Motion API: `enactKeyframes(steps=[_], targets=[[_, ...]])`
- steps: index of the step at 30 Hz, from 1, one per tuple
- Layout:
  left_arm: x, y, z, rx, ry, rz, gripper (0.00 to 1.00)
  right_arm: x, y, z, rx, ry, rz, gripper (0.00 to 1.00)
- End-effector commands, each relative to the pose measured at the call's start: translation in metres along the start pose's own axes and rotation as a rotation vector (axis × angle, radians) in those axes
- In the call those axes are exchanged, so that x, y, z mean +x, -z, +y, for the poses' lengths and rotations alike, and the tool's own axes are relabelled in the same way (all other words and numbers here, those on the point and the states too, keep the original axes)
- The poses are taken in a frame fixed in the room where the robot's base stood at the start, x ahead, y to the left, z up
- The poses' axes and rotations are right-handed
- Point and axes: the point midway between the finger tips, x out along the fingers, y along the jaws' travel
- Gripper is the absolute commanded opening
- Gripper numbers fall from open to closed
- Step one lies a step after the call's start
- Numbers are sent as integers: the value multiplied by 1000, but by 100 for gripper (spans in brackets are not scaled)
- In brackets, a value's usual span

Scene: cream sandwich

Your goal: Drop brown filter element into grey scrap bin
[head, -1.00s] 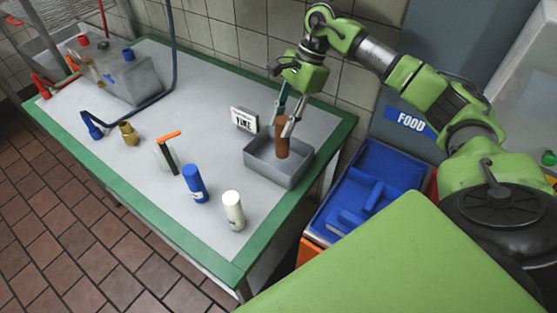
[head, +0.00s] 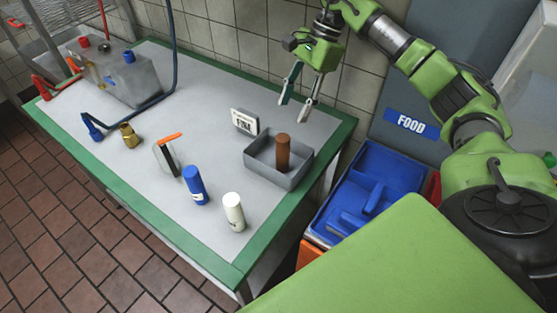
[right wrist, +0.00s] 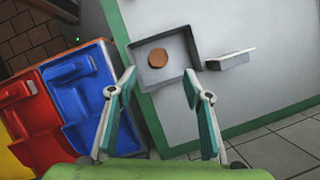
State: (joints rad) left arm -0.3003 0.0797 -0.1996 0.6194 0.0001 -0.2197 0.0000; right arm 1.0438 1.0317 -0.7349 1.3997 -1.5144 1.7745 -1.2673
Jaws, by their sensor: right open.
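The brown filter element (head: 283,152) stands upright inside the grey scrap bin (head: 290,180) at the right end of the table. In the right wrist view the brown filter element (right wrist: 158,58) shows as a round brown top within the grey bin (right wrist: 182,76). My right gripper (head: 297,106) is open and empty, above and behind the bin, apart from the filter element. Its two spread fingers (right wrist: 162,108) also show in the right wrist view. My left gripper is not in view.
A small labelled sign (head: 244,121) stands behind the bin. A white cylinder (head: 234,212), a blue cylinder (head: 195,186) and a brass fitting (head: 129,135) stand on the table. A tiled wall is behind.

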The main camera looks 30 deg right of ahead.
Motion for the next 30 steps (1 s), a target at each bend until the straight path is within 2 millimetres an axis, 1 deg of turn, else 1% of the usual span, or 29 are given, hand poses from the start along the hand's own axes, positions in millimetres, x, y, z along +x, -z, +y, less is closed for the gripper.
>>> enactKeyframes(steps=[1,6,9,12,15,18,30], targets=[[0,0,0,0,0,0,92,-4,15,1,11,-2,1,46],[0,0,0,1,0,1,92,-20,52,1,9,-2,-1,46],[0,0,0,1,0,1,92,-27,71,1,8,-2,0,46],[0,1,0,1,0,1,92,-32,84,1,6,-2,0,46],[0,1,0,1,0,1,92,-36,92,1,4,-2,0,46],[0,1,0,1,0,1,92,-37,96,1,2,-3,0,46],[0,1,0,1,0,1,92,-37,97,1,2,-3,0,46]])
